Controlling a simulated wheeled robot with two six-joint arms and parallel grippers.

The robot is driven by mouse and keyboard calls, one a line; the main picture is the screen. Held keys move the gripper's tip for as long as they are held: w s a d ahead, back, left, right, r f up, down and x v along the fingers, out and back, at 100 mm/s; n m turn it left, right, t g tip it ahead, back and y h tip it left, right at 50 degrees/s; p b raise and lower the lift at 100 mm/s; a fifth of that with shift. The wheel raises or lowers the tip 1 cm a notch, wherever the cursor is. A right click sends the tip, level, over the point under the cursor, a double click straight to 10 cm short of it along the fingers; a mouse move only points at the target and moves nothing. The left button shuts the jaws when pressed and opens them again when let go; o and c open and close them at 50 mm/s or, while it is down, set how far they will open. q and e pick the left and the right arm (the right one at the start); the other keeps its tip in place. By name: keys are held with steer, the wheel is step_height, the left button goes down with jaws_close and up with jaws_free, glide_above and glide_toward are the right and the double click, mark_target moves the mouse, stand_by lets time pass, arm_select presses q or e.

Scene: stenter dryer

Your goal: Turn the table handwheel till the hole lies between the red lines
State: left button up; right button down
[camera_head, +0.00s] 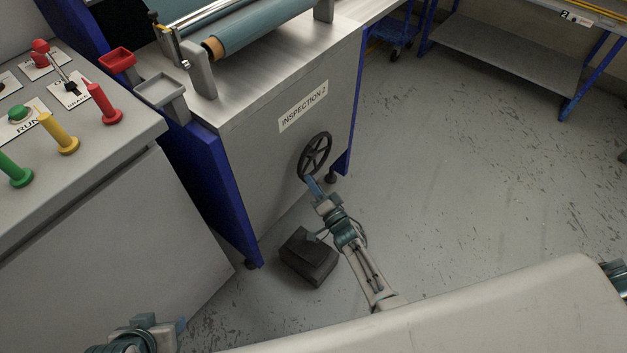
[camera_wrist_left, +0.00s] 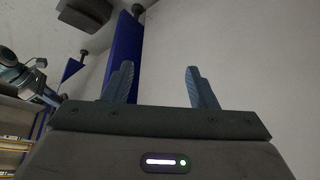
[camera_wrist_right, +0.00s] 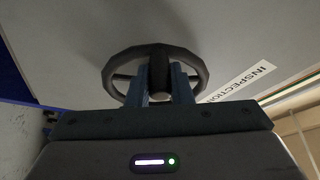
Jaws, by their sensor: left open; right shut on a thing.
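The black spoked handwheel (camera_head: 314,156) is on the grey side panel of the table labelled INSPECTION 2. My right gripper (camera_head: 312,184) is at the wheel's lower edge. In the right wrist view, the fingers of the right gripper (camera_wrist_right: 160,82) are shut on a dark part of the handwheel (camera_wrist_right: 115,65), with the ring around and beyond them. My left gripper (camera_head: 172,332) is at the bottom left, away from the wheel; in the left wrist view the left gripper (camera_wrist_left: 158,85) is open and empty. I cannot make out the hole or the red lines.
The inspection table (camera_head: 300,75) carries a blue-green fabric roll (camera_head: 260,30). A control console (camera_head: 100,140) with coloured knobs stands at the left. A dark box-like thing (camera_head: 308,257) lies on the floor below the wheel. The floor (camera_head: 470,180) to the right is clear.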

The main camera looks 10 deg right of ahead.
steer(key=shift+s+r+m+p, duration=0.1)
steer(key=shift+r+m+p, duration=0.35)
steer(key=shift+p, duration=0.4)
arm_select(q)
steer(key=shift+s+a+r+g+y+p, duration=0.2)
steer(key=shift+s+a+g+y, duration=0.1)
steer(key=shift+a+g, duration=0.25)
steer(key=shift+s+a+r+g+y+p, duration=0.1)
steer(key=shift+s+a+r+g+y, duration=0.15)
steer(key=shift+a+g, duration=0.3)
arm_select(e)
steer(key=shift+f+m, duration=0.1)
steer(key=shift+m, duration=0.15)
arm_select(q)
steer(key=shift+f, duration=0.1)
arm_select(e)
steer(key=c, duration=1.3)
jaws_free()
